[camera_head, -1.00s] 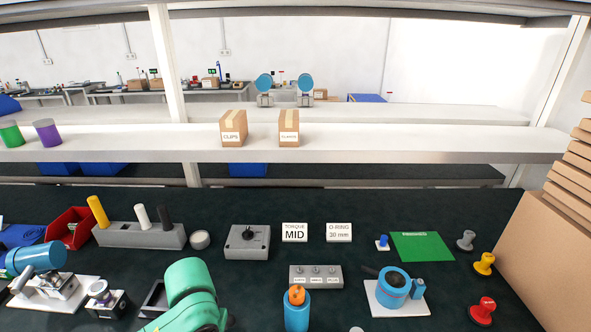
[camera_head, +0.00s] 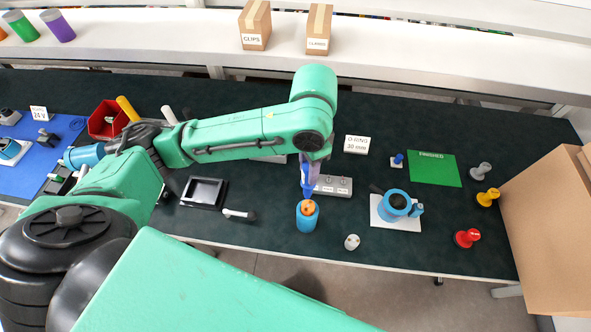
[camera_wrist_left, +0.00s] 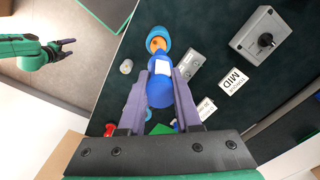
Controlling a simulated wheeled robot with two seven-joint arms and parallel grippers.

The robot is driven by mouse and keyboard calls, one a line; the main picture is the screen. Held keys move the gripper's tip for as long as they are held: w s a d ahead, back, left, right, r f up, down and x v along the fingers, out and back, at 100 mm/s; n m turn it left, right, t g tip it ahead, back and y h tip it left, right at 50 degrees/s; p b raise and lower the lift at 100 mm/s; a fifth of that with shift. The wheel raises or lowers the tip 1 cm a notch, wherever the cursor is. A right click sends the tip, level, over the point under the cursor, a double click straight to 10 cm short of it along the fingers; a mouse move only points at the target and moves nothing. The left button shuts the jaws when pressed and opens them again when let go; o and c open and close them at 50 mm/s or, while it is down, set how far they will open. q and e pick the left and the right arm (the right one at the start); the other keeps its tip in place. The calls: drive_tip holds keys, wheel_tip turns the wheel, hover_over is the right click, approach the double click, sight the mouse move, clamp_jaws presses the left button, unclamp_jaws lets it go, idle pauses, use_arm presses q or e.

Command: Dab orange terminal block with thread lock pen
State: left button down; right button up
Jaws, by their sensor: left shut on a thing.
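The orange terminal block (camera_head: 307,207) sits in the top of a blue cylindrical holder (camera_head: 306,223) near the front of the bench. It also shows in the left wrist view (camera_wrist_left: 157,45). My left gripper (camera_head: 311,165) is above it, shut on the blue thread lock pen (camera_head: 307,184), which points down at the block. In the left wrist view the pen (camera_wrist_left: 160,92) is between the purple fingers and has a white label. I cannot tell whether its tip touches the block. My right gripper (camera_wrist_left: 67,47) appears open and empty, off to the side in the left wrist view.
Right of the holder are a grey block with buttons (camera_head: 333,186), a small white-topped cylinder (camera_head: 352,242) and a blue fixture on a white plate (camera_head: 385,224). Farther right are a green mat (camera_head: 434,170), knobbed pegs and a cardboard box (camera_head: 545,220). A black tray (camera_head: 204,193) lies left.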

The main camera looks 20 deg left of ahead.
use_arm(q)
drive_tip(key=shift+w+d+r+m, duration=0.15)
drive_tip(key=shift+d+r+m, duration=0.05)
drive_tip(key=shift+r, duration=0.15)
drive_tip(key=shift+w+d+r+m, duration=0.15)
drive_tip(key=shift+r+m, duration=0.05)
drive_tip(key=shift+r, duration=0.15)
drive_tip(key=shift+s, duration=0.65)
drive_tip(key=shift+w+f+b, duration=0.2)
drive_tip(key=shift+f+b, duration=0.2)
drive_tip(key=shift+f, duration=0.15)
wheel_tip(320, 180, down, 3)
drive_tip(key=shift+r+b, duration=0.1)
drive_tip(key=shift+b, duration=0.5)
drive_tip(key=shift+f, duration=0.55)
use_arm(e)
drive_tip(key=shift+s+a+f, duration=0.2)
drive_tip(key=shift+s+f, duration=0.1)
drive_tip(key=shift+f, duration=0.4)
use_arm(q)
drive_tip(key=shift+f, duration=0.1)
use_arm(e)
drive_tip(key=shift+r, duration=0.15)
